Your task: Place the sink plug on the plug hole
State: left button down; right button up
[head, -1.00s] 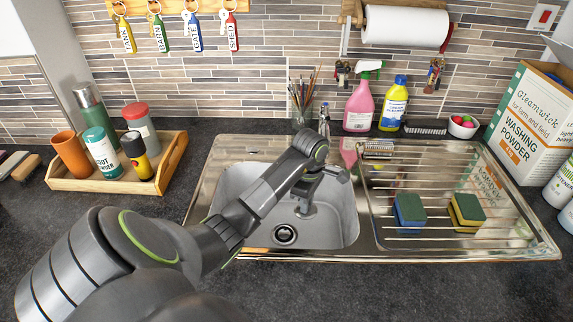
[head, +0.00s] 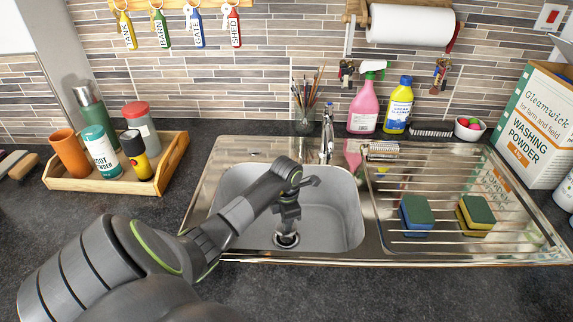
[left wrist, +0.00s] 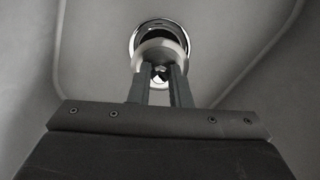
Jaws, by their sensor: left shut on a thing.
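My left gripper (head: 287,226) points down into the steel sink basin and is shut on the sink plug. In the left wrist view the fingers (left wrist: 160,74) pinch the plug (left wrist: 159,49), a round grey disc. The plug hole (head: 286,241), with a shiny ring, is in the basin floor near its front edge. In the left wrist view the plug covers the near part of the plug hole (left wrist: 158,23), whose far rim and a dark strip show beyond it. I cannot tell whether the plug touches the hole. My right gripper is out of view.
The tap (head: 327,136) stands behind the basin. The ribbed drainer (head: 405,180) to the right carries two sponges (head: 417,215). A wooden tray (head: 112,187) with bottles stands at the left. The basin floor around my gripper is clear.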

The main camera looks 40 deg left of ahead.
pick_arm(q)
notch_tip(320, 180, down, 4)
jog(key=shift+f, duration=0.25)
jog(key=shift+f, duration=0.2)
jog(key=c, duration=1.3)
grip_release()
jog(key=shift+c, duration=0.2)
